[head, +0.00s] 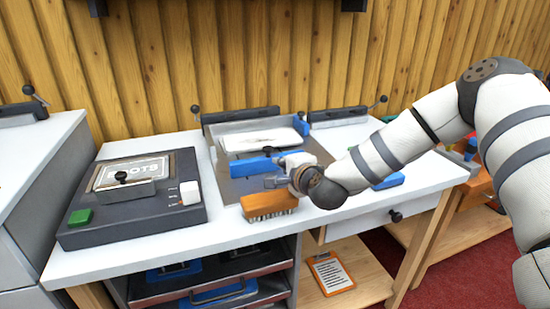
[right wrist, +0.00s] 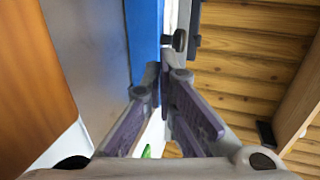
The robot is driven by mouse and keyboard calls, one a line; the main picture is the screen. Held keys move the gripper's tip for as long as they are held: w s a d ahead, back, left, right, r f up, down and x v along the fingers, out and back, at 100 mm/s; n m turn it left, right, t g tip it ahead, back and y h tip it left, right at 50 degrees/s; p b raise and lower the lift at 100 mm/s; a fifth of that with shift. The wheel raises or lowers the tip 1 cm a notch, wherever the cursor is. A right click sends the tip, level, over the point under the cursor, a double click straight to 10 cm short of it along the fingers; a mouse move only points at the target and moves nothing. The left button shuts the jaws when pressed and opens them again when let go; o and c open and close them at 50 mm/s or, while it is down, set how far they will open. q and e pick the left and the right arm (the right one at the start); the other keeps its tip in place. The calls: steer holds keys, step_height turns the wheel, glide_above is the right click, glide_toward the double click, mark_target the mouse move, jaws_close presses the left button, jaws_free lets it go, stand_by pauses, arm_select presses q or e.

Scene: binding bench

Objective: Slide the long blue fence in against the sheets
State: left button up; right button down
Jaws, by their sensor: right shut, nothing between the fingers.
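The long blue fence (head: 250,167) lies across the metal plate (head: 228,190) in the head view, in front of the white sheets (head: 262,138). A black knob stands by its middle. From this angle I cannot tell whether the fence touches the sheets. My right gripper (head: 277,180) is shut and empty, low over the plate at the near side of the fence, by its right half. In the right wrist view the closed fingertips (right wrist: 163,72) are close to the blue fence (right wrist: 143,35); contact is unclear. My left gripper is not in view.
An orange brush (head: 268,203) lies at the bench's front edge, just in front of my right gripper. A dark machine (head: 130,215) with a green button stands at left. A small blue block (head: 301,127) is at the sheets' right back corner. My right forearm covers the bench's right side.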

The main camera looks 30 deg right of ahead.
mark_target(279, 156)
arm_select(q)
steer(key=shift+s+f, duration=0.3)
arm_select(e)
steer(key=shift+w+d+r, duration=0.1)
steer(key=shift+w+d, duration=0.15)
steer(key=shift+w, duration=0.65)
steer(key=shift+w+d+r, duration=0.1)
steer(key=shift+w+d, duration=0.1)
steer(key=shift+w, duration=0.7)
